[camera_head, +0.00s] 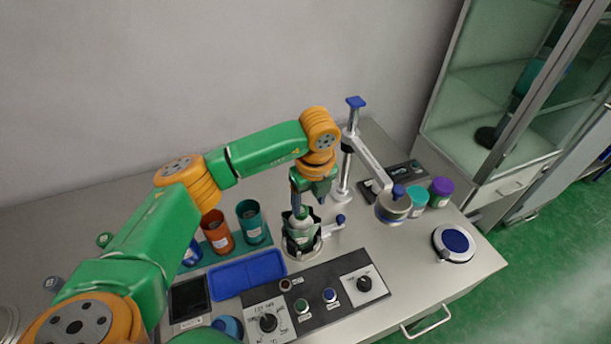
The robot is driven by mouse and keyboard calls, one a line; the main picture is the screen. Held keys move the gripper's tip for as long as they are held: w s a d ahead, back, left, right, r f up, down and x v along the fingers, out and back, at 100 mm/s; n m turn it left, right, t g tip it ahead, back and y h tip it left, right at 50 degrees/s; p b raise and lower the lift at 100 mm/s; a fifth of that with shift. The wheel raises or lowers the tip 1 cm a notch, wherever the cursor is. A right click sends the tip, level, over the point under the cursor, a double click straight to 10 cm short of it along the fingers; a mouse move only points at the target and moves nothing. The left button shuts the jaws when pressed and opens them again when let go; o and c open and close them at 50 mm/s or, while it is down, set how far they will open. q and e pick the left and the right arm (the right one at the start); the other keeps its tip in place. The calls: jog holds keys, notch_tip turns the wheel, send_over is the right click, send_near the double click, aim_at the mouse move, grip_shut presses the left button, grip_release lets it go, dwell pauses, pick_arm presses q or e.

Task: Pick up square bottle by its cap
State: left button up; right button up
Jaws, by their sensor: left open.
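My left arm comes in from the left and arches over the bench. My left gripper (309,199) points down with its fingers apart. It is above a small dark green bottle with a pale label (301,232), which stands upright on a round metal holder (304,252) near the middle of the bench. I take this to be the square bottle. Its pale top shows just below the fingers, and the gripper partly covers it. I cannot tell whether the fingers touch the cap. My right gripper is not in view.
A metal post with a swing arm (370,160) stands right of the gripper. Orange (217,231) and teal (251,222) cups and a blue tray (248,274) lie left. A control panel (320,300) is in front. Teal (417,198) and purple-lidded (440,190) jars stand right.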

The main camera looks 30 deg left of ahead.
aim_at(302, 210)
pick_arm(q)
jog(key=shift+w+a+r+y, duration=0.15)
jog(key=shift+w+a, duration=0.15)
jog(key=shift+a, duration=0.15)
jog(key=shift+w+a+r+y, duration=0.1)
jog(key=shift+w+a+y, duration=0.05)
jog(key=shift+w+a, duration=0.2)
jog(key=shift+w+a+f, duration=0.15)
jog(key=shift+a+f, duration=0.05)
jog(key=shift+a, duration=0.05)
jog(key=f+b, duration=0.1)
jog(key=s+f+b, duration=0.1)
jog(key=f+b, duration=0.1)
jog(key=shift+d, duration=0.1)
jog(key=f+b, duration=0.3)
jog(key=w+a+f+b, duration=0.1)
jog(key=f, duration=0.1)
jog(key=shift+w+f+b, duration=0.1)
jog(key=shift+f+b, duration=0.15)
jog(key=shift+b, duration=0.1)
jog(key=shift+r, duration=0.25)
jog(key=shift+c, duration=0.2)
jog(key=c, duration=0.8)
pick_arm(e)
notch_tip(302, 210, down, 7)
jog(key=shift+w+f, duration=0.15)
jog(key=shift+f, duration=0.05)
